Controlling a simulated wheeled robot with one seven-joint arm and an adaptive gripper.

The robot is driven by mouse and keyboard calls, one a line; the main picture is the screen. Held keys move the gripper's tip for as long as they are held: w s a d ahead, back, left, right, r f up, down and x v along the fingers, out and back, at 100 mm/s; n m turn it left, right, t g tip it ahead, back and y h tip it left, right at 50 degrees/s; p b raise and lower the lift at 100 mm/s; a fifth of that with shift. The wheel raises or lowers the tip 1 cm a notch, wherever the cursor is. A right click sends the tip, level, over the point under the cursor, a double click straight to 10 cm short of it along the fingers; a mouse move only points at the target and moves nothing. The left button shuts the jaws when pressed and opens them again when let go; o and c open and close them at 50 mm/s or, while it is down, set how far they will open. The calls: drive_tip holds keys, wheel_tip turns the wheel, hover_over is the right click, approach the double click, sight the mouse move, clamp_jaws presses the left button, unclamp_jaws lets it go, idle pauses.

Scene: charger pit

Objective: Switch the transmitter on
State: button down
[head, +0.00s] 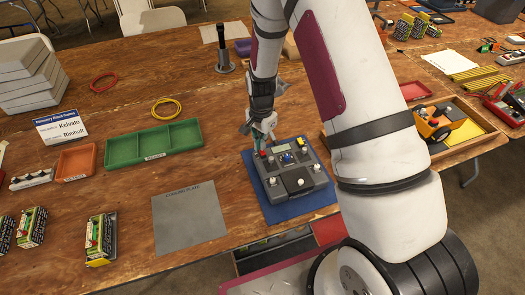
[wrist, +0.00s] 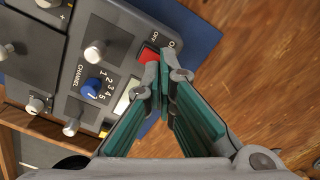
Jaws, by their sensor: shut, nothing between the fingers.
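The transmitter (head: 298,186) is a dark grey box with knobs, levers and a small display, lying on a blue mat (head: 318,202). In the wrist view, its panel (wrist: 62,60) fills the left side. A red switch (wrist: 148,54) sits near its edge, with OFF lettered beside it. A blue channel knob (wrist: 92,88) is further in. My gripper (head: 261,138) is over the far left corner of the transmitter. In the wrist view, its green-padded fingers (wrist: 162,78) are shut and empty, with tips right beside the red switch and partly overlapping it. I cannot tell whether they touch.
A green tray (head: 107,152) and a grey cooling plate (head: 189,219) lie left of the transmitter. A black post (head: 223,62) stands behind. A wooden tray with an orange toy vehicle (head: 433,124) is at right. Wood between the green tray and post is mostly clear.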

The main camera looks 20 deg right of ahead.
drive_tip(key=shift+f, duration=0.5)
drive_tip(key=shift+r, duration=0.1)
drive_tip(key=shift+r+p, duration=0.95)
drive_tip(key=shift+r, duration=2.45)
